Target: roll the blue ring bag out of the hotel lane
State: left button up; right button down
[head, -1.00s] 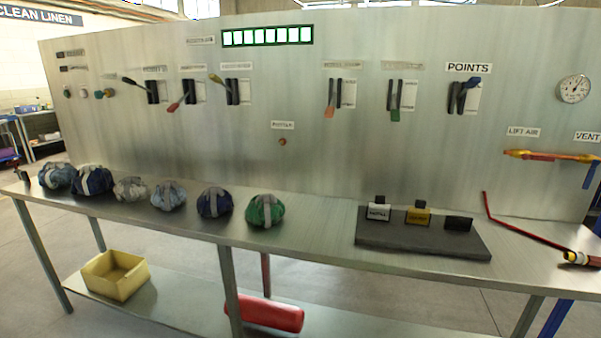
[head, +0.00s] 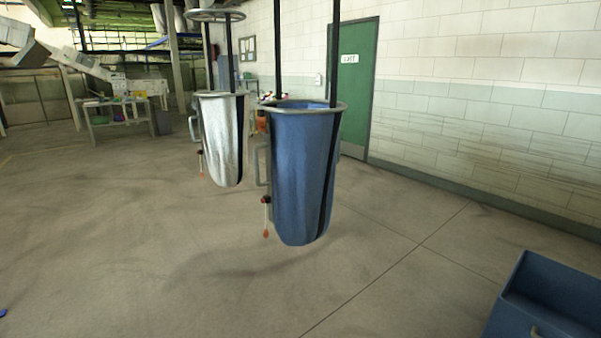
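The blue ring bag (head: 300,180) hangs upright from dark straps in the middle of the head view, clear of the floor. A metal ring holds its mouth open. A handle (head: 262,166) sticks out on its left side, and a cord with a red-orange end (head: 266,218) hangs below it. A white-grey ring bag (head: 220,138) hangs behind it to the left, with its own handle and cord. Neither of my grippers shows clearly. A small blue bit at the left edge cannot be told.
A blue bin (head: 545,305) stands at the lower right. A green exit door (head: 352,90) is in the white block wall at the back right. A table with items (head: 120,112) stands far left. The concrete floor at left and in front is open.

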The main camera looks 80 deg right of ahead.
aim_at(302, 144)
jog(key=z, duration=2.55)
